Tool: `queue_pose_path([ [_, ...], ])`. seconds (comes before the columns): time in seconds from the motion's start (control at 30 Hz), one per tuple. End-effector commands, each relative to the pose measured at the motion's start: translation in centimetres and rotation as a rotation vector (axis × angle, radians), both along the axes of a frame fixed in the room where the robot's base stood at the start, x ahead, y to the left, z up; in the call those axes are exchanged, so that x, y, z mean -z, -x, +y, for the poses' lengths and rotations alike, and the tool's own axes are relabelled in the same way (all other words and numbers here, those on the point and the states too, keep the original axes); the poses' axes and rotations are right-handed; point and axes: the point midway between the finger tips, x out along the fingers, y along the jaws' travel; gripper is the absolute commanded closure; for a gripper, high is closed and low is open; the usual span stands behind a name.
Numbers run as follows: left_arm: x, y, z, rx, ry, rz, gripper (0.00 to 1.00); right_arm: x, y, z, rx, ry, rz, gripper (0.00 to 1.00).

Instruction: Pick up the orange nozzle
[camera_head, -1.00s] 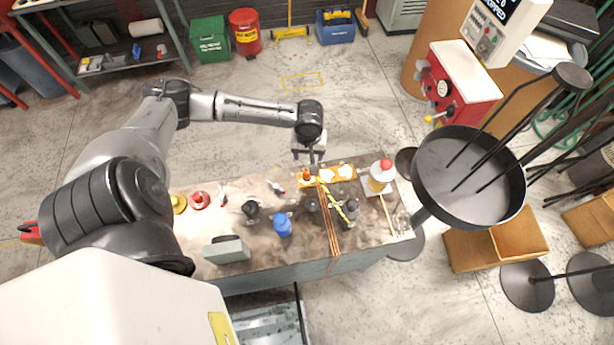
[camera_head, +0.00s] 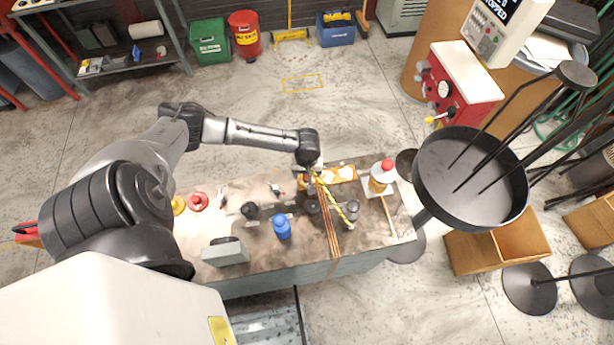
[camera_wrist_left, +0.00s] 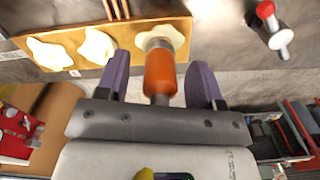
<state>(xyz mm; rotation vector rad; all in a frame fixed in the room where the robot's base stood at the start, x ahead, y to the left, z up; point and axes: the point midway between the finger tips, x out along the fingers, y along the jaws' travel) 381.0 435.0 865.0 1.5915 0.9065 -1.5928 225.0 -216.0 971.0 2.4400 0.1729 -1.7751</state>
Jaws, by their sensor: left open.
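The orange nozzle (camera_wrist_left: 160,74) stands with its grey metal end at one end of a wooden board in the left wrist view. My left gripper (camera_wrist_left: 158,64) is open, with one purple finger on each side of the nozzle. Gaps show between the nozzle and both fingers. In the head view my left gripper (camera_head: 308,176) is down over the left end of the board (camera_head: 345,181) and hides most of the nozzle. My right gripper is not in view.
The workbench (camera_head: 230,202) also holds a blue container (camera_head: 282,228), several dark pieces, a yellow-striped rod (camera_head: 335,203) beside thin copper rods (camera_head: 327,222), and a red-capped bottle (camera_head: 381,178). A dark round tray (camera_head: 455,190) stands right of the bench.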

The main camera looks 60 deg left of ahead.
Motion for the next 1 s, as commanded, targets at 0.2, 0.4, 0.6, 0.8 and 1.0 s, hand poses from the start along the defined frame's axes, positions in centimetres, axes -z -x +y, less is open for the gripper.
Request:
queue_pose_path([
  [0.2, 0.63, -0.03, 0.01, 0.001, 0.000, -0.001, 0.39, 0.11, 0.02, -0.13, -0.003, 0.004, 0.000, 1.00],
  [0.4, 0.61, -0.01, 0.00, 0.001, 0.000, -0.001, 0.45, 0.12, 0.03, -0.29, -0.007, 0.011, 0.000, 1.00],
  [0.6, 0.60, -0.01, -0.01, 0.001, -0.001, -0.001, 0.64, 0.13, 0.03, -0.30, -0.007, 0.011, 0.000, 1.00],
  [0.8, 0.60, 0.00, 0.01, 0.001, -0.001, -0.001, 0.83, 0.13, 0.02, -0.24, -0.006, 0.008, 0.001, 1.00],
  [1.0, 0.56, -0.04, 0.01, 0.001, 0.000, -0.001, 1.00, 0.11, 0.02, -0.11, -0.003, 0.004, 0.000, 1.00],
])
